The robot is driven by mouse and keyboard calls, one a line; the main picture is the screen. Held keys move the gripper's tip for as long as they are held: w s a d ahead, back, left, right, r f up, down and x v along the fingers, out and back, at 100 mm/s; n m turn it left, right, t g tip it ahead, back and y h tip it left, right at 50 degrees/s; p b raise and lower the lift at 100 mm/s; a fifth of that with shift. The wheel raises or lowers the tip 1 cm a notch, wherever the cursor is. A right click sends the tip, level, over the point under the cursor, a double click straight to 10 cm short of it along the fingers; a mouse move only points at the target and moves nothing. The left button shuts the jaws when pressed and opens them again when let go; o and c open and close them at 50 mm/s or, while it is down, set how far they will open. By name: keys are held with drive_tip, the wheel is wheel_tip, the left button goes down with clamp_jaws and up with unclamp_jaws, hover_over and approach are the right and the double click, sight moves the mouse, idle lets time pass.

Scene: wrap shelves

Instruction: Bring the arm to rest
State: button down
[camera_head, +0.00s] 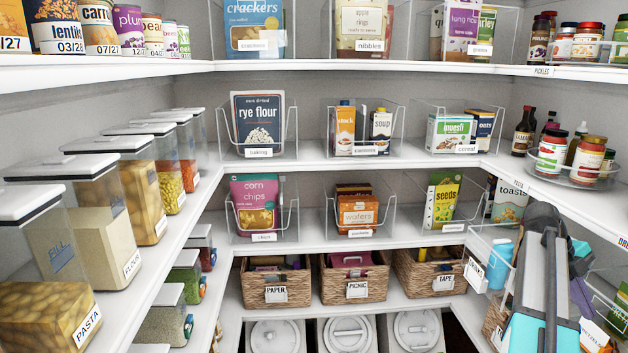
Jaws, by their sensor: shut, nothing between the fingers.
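My arm (545,260) stands at the lower right of the head view, in front of the right-hand shelves. A dark grey rounded joint is at its top, and grey and teal links run down to the bottom edge. My gripper and its fingertips do not show. The arm hides part of the goods on the lower right shelves. I cannot tell from this picture whether the arm touches anything.
White shelves wrap around three sides. Lidded food boxes (104,221) line the left shelf. Clear bins and woven baskets (354,279) fill the back. A round tray (577,178) with jars is at the right, above my arm. The middle space is clear.

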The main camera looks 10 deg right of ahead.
drive_tip(key=w+a+f+n, duration=0.2)
drive_tip(key=w+a+f, duration=0.2)
drive_tip(key=a+f, duration=0.25)
drive_tip(key=w+a+f+n, duration=0.1)
drive_tip(key=w+a+f, duration=0.2)
drive_tip(key=a+f, duration=0.35)
drive_tip(key=s+a+f+n+g+y, duration=0.1)
drive_tip(key=a+f+n, duration=0.2)
drive_tip(key=a+f, duration=0.55)
drive_tip(key=s+a+f+n, duration=0.15)
drive_tip(key=a+f, duration=0.35)
drive_tip(key=f, duration=0.7)
drive_tip(key=s+a+f+n+y, duration=0.2)
drive_tip(key=s+a+f+n, duration=0.9)
drive_tip(key=a+f+n, duration=0.1)
drive_tip(key=s+a+f+n+y, duration=0.2)
drive_tip(key=s+a+f+n, duration=0.9)
drive_tip(key=a+n, duration=0.4)
drive_tip(key=shift+s+f+n+y, duration=0.2)
drive_tip(key=shift+f+n+y, duration=0.15)
drive_tip(key=shift+f, duration=0.25)
